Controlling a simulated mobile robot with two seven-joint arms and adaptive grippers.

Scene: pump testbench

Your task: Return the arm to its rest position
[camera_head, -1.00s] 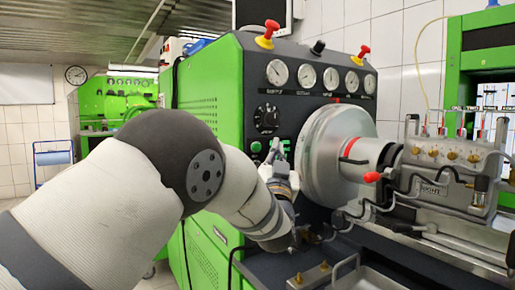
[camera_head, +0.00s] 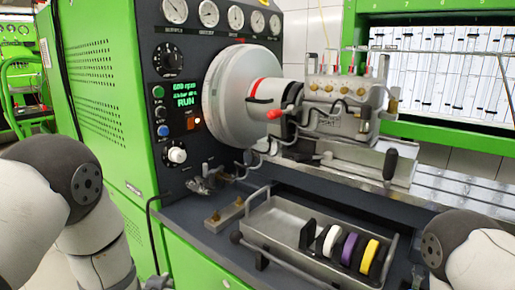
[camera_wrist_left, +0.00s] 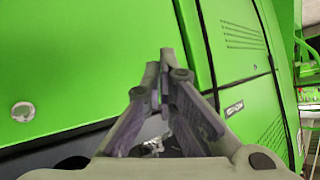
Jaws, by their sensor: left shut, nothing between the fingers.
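My left arm (camera_head: 78,190) comes in at the lower left of the head view, bent down in front of the green side of the test bench. My left gripper (camera_head: 158,283) is barely visible at the bottom edge there. In the left wrist view my left gripper (camera_wrist_left: 163,60) is shut, its fingertips together with nothing between them. Green panels of the bench (camera_wrist_left: 235,60) are behind it. My right arm (camera_head: 465,250) shows at the lower right of the head view; its gripper does not show clearly.
The bench has a control panel with a lit display (camera_head: 185,90) reading RUN. A large grey disc (camera_head: 222,90) and a pump (camera_head: 335,105) stand above the deck. A metal tray (camera_head: 270,222) with white, purple and yellow rings stands at the front, between my arms.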

